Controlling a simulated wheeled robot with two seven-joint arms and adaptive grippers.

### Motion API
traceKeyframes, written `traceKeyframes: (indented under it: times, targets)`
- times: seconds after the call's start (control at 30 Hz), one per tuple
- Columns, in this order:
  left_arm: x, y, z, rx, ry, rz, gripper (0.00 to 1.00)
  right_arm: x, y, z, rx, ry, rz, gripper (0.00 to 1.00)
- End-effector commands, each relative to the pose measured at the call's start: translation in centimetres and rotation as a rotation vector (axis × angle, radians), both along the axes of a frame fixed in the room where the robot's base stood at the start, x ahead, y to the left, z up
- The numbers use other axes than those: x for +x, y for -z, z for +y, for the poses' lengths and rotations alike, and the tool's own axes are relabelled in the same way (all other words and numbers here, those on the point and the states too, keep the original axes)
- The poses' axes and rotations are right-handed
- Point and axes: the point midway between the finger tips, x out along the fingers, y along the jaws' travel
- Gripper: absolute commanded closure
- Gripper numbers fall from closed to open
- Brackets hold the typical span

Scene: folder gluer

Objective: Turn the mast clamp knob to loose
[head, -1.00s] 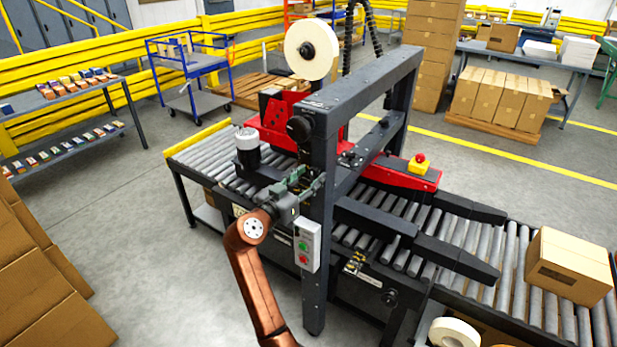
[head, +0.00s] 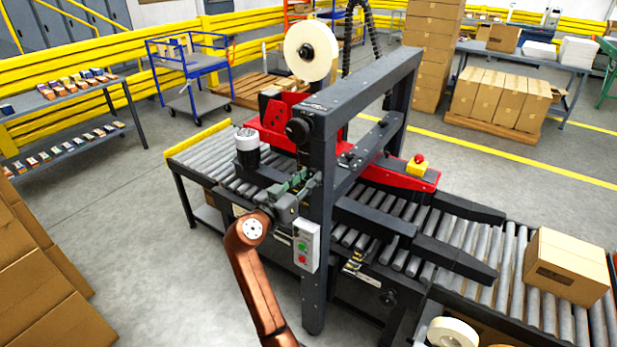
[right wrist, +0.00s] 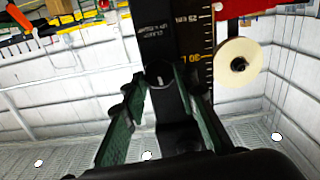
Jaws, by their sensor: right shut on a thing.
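The mast clamp knob (right wrist: 160,74) is a small dark knob with a pale line on its face, set on the black mast plate beside a yellow scale. My right gripper (right wrist: 160,84) has its green fingers on both sides of the knob and is shut on it. In the head view my right gripper (head: 303,184) is at the left post of the machine frame (head: 322,228), and the fingers hide the knob there. My left gripper is not in view.
A larger black knob (head: 297,129) sits above my gripper on the post. A control box (head: 306,246) with green and red buttons hangs just below. A white-topped motor (head: 246,139) stands left on the roller conveyor (head: 196,158). A carton (head: 567,266) sits on the right rollers.

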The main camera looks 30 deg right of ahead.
Motion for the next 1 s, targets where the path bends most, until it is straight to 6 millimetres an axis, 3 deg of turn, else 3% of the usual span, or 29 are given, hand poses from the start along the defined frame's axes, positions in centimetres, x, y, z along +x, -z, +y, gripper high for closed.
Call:
traceKeyframes:
  times: [1.0]
  targets:
    - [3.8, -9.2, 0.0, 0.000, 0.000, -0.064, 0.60, 0.2, -0.3, 0.1, -0.353, 0.000, 0.854, 0.98]
